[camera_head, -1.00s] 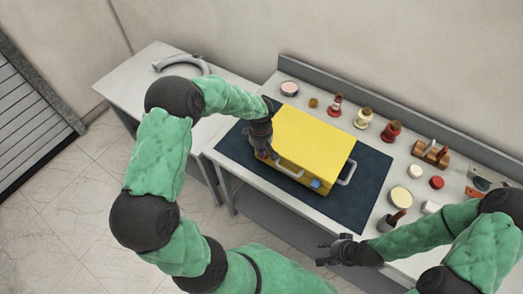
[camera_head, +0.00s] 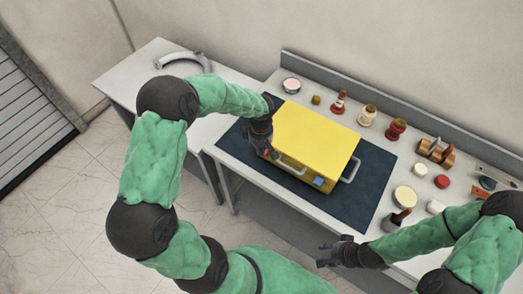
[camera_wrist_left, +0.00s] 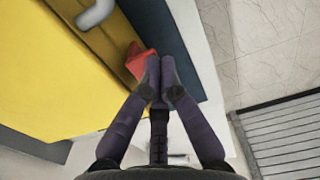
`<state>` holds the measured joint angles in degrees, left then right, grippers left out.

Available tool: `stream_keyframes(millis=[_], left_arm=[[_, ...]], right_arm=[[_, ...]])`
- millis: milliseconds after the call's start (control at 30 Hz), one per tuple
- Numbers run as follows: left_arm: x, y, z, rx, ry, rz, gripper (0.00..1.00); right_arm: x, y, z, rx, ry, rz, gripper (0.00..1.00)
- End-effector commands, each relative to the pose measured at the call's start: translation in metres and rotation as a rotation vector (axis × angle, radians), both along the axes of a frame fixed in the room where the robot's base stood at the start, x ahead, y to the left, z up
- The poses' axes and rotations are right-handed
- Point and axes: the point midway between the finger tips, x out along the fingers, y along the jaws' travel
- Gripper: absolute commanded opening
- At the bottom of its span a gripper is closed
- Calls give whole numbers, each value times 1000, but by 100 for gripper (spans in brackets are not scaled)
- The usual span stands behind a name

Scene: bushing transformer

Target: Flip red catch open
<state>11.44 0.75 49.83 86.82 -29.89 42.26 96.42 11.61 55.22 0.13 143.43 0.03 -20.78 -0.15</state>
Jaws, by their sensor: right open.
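A yellow case (camera_head: 315,140) lies on a dark mat on the table, its lid shut. A red catch (camera_wrist_left: 140,62) sits on its front side, near the left end; a red bit of it also shows beside my gripper in the head view (camera_head: 276,154). A blue catch (camera_head: 318,181) is at the front's right end. My left gripper (camera_wrist_left: 160,72) has its fingertips together, right beside the red catch, apparently touching it, with nothing seen between them. It also shows at the case's front left in the head view (camera_head: 268,152). My right gripper (camera_head: 325,253) is open and empty, in front of the table.
The case has a front handle (camera_head: 291,166) and a side handle (camera_head: 350,170). Several small parts, such as a red bushing (camera_head: 396,129) and a wooden holder (camera_head: 435,150), stand along the back and right. The dark mat (camera_head: 370,185) is clear right of the case.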

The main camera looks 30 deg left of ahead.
Motion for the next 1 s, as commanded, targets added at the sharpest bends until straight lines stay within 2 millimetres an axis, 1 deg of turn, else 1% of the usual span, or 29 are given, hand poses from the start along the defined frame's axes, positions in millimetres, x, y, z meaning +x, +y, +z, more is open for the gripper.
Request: stream_keyframes(millis=[33, 167, 400, 600, 700, 833, 900, 1000], left_arm=[[0, 0, -4, 0, -1, 0, 0], [-3, 0, -8, -5, -63, 0, 0], [-7, 1, -17, -15, -209, 1, 0], [-13, 1, -22, -24, -317, -1, 0], [-15, 1, -23, -29, -361, 0, 0], [-16, 1, -24, -27, -357, -1, 0], [-16, 1, -21, -28, -356, -2, 0], [-16, 1, -20, -28, -355, -1, 0]], right_arm=[[0, 0, -8, 0, 0, 0, 47], [0, 0, -23, 0, 0, 0, 47], [0, 0, -64, 0, 1, 0, 47], [0, 0, -91, 0, 0, 0, 47], [0, 0, -100, 0, 0, 0, 47], [0, 0, -108, 0, 0, 0, 47], [0, 0, -104, 0, 0, 0, 47], [0, 0, -103, 0, 0, 0, 47]])
